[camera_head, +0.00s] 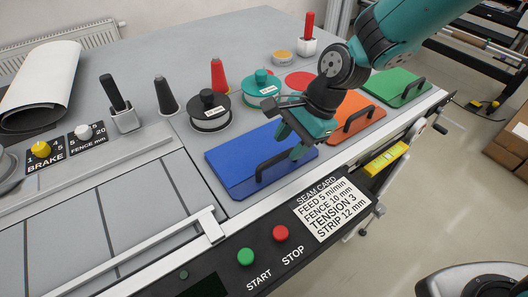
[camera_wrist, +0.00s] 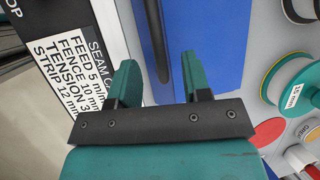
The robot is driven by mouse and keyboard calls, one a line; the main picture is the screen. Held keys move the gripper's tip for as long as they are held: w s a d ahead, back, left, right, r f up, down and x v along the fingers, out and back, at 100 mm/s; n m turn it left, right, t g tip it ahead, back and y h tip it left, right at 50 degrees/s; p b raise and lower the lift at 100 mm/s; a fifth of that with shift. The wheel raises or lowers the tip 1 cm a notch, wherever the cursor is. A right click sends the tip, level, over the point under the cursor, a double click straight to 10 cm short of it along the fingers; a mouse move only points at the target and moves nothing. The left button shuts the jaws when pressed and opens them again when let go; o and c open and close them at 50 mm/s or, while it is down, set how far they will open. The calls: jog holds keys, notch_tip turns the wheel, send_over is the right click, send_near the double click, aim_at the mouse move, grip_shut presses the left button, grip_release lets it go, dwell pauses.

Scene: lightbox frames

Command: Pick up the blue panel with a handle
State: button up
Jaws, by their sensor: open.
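The blue panel (camera_head: 232,163) lies flat on the table near its front edge, with a dark bar handle (camera_head: 286,162) along its front side. In the wrist view the blue panel (camera_wrist: 218,45) fills the upper middle, and its handle (camera_wrist: 161,45) runs up the picture between my two fingers. My gripper (camera_head: 300,142) is open and empty, over the right end of the blue panel and partly hiding it. In the wrist view my gripper (camera_wrist: 157,65) has its teal fingers apart, one on each side of the handle's line. I cannot tell the height gap to the handle.
An orange panel (camera_head: 371,112) and a green panel (camera_head: 398,82), both with handles, lie to the right. A black spool (camera_head: 209,108) and a teal spool (camera_head: 262,85) stand behind. The front rail holds START (camera_head: 245,256) and STOP (camera_head: 281,233) buttons.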

aim_at(281, 154)
jog(key=p+x, duration=0.1)
jog(key=x, duration=0.3)
jog(key=shift+s+a+f, duration=0.15)
jog(key=shift+a+f, duration=0.05)
jog(key=shift+f, duration=0.1)
grip_shut()
jog(key=shift+r, duration=0.15)
